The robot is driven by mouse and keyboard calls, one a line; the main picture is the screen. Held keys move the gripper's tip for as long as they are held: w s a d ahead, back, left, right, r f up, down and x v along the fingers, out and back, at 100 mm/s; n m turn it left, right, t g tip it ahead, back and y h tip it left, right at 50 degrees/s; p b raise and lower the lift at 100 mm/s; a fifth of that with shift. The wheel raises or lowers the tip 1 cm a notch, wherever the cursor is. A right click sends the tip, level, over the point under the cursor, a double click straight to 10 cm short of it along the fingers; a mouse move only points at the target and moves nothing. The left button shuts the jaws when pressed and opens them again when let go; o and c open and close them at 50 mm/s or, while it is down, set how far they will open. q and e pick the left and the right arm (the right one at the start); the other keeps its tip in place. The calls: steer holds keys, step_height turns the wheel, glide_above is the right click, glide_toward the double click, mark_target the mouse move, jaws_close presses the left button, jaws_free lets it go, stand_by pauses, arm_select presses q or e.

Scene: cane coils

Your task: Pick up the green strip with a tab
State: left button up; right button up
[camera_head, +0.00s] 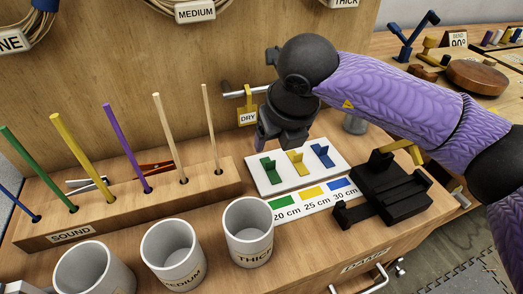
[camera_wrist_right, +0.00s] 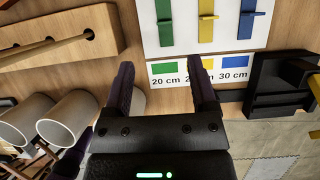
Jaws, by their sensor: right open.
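The green strip with a tab (camera_head: 269,172) lies on a white board (camera_head: 255,185) at the left of a row of strips. It also shows in the right wrist view (camera_wrist_right: 164,28), at the top. A yellow strip (camera_head: 295,160) and a blue strip (camera_head: 322,156) lie beside it. My right gripper (camera_head: 278,140) hangs above the board, near the green strip. In the right wrist view, its fingers (camera_wrist_right: 163,85) are apart with nothing held between them, and the green strip is beyond the tips. My left gripper is not in view.
A label card (camera_head: 313,199) marks 20, 25 and 30 cm. A black clamp block (camera_head: 390,190) stands right of the board. A wooden rack (camera_head: 120,205) with several upright rods stands left. White cups (camera_head: 248,232) stand in front. A DRY tag (camera_head: 247,117) hangs behind.

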mark_target(271, 162)
steer(key=b+x, duration=0.1)
steer(key=x, duration=0.2)
steer(key=b+x, duration=0.2)
steer(key=x, duration=0.1)
steer(key=b+x, duration=0.1)
steer(key=x, duration=0.2)
steer(key=shift+w+d+f+b, duration=0.2)
steer(key=shift+f+b, duration=0.1)
steer(key=shift+f, duration=0.05)
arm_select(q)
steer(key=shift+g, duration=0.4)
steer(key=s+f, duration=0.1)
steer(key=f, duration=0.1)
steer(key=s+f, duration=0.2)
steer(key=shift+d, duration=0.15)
arm_select(e)
steer(key=shift+r, duration=0.1)
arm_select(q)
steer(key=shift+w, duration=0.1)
arm_select(e)
steer(key=c, duration=0.5)
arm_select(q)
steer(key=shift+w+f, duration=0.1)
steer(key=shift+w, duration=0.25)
arm_select(e)
jaws_close()
